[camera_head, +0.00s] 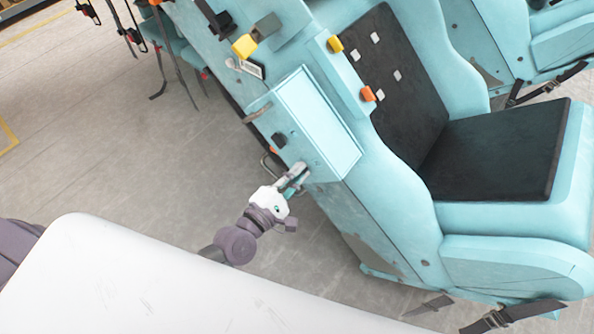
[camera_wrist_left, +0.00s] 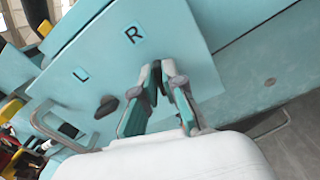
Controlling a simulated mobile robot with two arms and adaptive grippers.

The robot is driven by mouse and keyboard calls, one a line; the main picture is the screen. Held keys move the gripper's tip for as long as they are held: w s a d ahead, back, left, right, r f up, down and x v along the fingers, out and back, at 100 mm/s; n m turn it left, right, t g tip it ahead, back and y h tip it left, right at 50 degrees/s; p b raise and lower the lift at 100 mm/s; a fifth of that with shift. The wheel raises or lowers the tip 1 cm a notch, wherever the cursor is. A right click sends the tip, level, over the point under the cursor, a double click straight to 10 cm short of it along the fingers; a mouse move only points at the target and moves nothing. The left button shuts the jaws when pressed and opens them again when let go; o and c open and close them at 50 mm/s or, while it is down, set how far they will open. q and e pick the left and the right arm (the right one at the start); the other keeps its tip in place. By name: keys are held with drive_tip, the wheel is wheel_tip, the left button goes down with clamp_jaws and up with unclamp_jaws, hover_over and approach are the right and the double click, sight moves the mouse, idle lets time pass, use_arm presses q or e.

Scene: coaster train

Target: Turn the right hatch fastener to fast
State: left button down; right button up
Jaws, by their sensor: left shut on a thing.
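The hatch (camera_wrist_left: 110,65) is a light-blue panel marked L and R in the left wrist view. The left hatch fastener (camera_wrist_left: 107,107) is a dark knob below the L; it also shows in the head view (camera_head: 279,140). My left gripper (camera_wrist_left: 161,78) is at the panel below the R, its fingers closed in on the right hatch fastener. The fingers hide nearly all of that fastener, so its angle cannot be told. In the head view my left gripper (camera_head: 301,170) reaches the lower end of the panel. My right gripper is out of view.
A metal handle (camera_wrist_left: 50,125) stands out beside the panel at left. A light-blue seat with a dark cushion (camera_head: 495,150) is to the right. Yellow (camera_head: 244,46) and orange (camera_head: 368,94) parts sit above. Open grey floor (camera_head: 130,150) lies at left.

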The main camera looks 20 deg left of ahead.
use_arm(q)
drive_tip(key=shift+f+m+p, duration=0.15)
drive_tip(key=shift+m+p, duration=1.05)
drive_tip(key=shift+m, duration=2.4)
drive_tip(key=shift+f+m+p, duration=0.15)
drive_tip(key=shift+m+p, duration=1)
drive_tip(key=shift+m, duration=2.45)
drive_tip(key=c, duration=1.3)
unclamp_jaws()
drive_tip(key=shift+o, duration=0.2)
